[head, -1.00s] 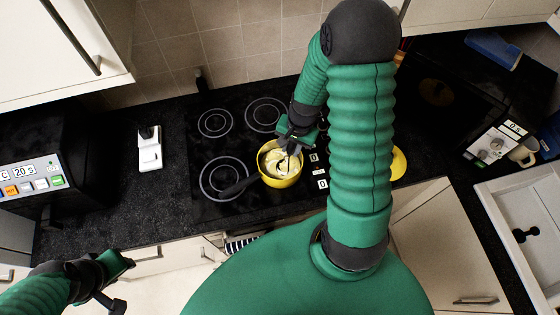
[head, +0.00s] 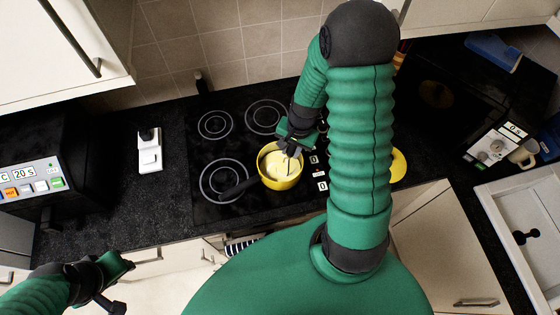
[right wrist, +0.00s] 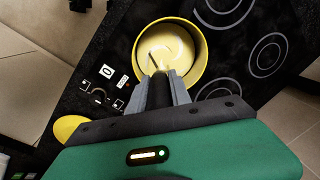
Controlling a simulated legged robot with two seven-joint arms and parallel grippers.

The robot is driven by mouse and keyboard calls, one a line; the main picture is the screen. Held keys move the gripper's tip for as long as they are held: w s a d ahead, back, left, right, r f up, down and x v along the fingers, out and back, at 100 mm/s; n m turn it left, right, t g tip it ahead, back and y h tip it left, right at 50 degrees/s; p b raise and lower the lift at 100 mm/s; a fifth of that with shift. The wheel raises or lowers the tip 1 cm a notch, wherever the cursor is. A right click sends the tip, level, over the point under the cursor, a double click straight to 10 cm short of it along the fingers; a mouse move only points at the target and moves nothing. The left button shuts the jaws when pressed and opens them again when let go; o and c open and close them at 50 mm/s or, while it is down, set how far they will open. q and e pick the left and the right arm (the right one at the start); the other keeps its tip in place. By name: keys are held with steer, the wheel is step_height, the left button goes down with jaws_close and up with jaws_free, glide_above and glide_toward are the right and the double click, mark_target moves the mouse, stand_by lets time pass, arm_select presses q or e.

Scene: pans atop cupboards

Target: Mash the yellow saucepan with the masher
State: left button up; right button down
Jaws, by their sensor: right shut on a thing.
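The yellow saucepan (head: 283,184) stands on the black hob with its dark handle pointing left. It also shows in the right wrist view (right wrist: 197,75), holding smooth, pale yellow contents. My right gripper (head: 294,147) is over the pan's right rim, shut on the masher. Only a thin dark shaft of the masher (head: 289,166) shows, reaching down into the pan; its head is hidden in the contents. In the right wrist view, the gripper's fingers (right wrist: 161,88) are close together at the pan's rim. My left gripper (head: 122,284) is low at the left, away from the pan; its jaw opening is unclear.
The hob (head: 205,150) has several ring-marked zones. A yellow round thing (head: 399,163) is partly hidden behind my right arm. A white device (head: 149,151) lies on the counter at left. A microwave-like box (head: 40,180) stands far left. Cupboards overhang the back.

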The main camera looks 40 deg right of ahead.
steer(key=shift+r, duration=0.5)
arm_select(q)
steer(key=shift+s+r, duration=0.1)
steer(key=shift+r, duration=0.3)
arm_select(e)
steer(key=shift+f, duration=0.1)
